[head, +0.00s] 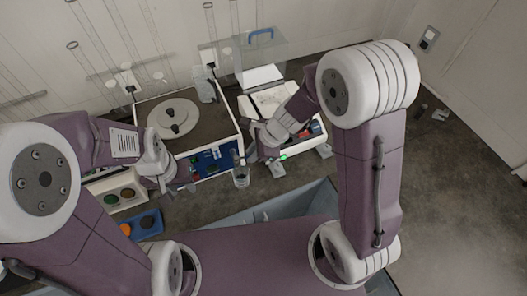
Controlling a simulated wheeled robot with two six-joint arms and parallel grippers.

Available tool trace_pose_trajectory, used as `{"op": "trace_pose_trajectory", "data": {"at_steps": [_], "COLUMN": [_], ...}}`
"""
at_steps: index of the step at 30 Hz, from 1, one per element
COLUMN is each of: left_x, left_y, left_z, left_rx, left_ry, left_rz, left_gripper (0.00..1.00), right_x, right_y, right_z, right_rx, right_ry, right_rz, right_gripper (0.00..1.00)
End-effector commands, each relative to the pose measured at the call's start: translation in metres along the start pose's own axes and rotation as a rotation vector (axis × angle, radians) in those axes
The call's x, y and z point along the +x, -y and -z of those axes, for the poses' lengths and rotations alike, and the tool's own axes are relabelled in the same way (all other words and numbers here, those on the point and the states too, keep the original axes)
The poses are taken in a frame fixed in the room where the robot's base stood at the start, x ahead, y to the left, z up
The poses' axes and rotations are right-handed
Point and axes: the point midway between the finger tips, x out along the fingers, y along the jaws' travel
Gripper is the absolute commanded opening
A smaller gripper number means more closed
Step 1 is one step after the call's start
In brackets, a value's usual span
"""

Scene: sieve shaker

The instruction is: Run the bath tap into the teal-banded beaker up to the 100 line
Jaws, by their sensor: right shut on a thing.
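A clear beaker (241,177) stands out in front of the right front corner of the bath (226,118); its teal band and 100 line are too small to make out. My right gripper (255,158) comes in from the right, close beside the beaker, and appears shut on it; the contact is small and partly hidden. My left gripper (178,184) is at the bath's blue front panel (214,160), left of the beaker. Its fingertips are too small to tell open from shut. The tap and any water level cannot be made out.
A round lid (172,118) with dark knobs lies on the bath. A glass vessel (205,84) stands at its back. A white-topped unit (311,138) stands to the right.

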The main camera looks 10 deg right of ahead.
Motion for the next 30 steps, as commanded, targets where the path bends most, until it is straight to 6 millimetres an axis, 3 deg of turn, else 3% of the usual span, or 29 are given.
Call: {"op": "trace_pose_trajectory", "data": {"at_steps": [8,9,11,21,30], "left_x": [0.001,0.001,0.001,-0.002,-0.031], "left_y": [0.000,0.000,0.000,0.000,-0.001], "left_z": [0.000,0.000,0.000,0.000,0.003], "left_rx": [0.000,0.000,0.000,0.000,0.000], "left_ry": [0.000,0.000,0.000,0.000,0.000], "left_rz": [0.000,0.000,0.000,0.000,0.000], "left_gripper": [0.36,0.36,0.36,0.36,0.36], "right_x": [-0.001,-0.001,-0.001,-0.005,-0.069], "right_y": [0.000,0.000,0.000,0.000,0.001], "right_z": [0.001,0.001,0.001,0.000,-0.001], "right_rx": [0.013,0.013,0.013,0.012,0.012], "right_ry": [-0.003,-0.003,-0.003,-0.002,-0.002], "right_rz": [0.007,0.007,0.007,0.007,0.010], "right_gripper": [0.00,0.20,0.37,0.37,0.37]}}
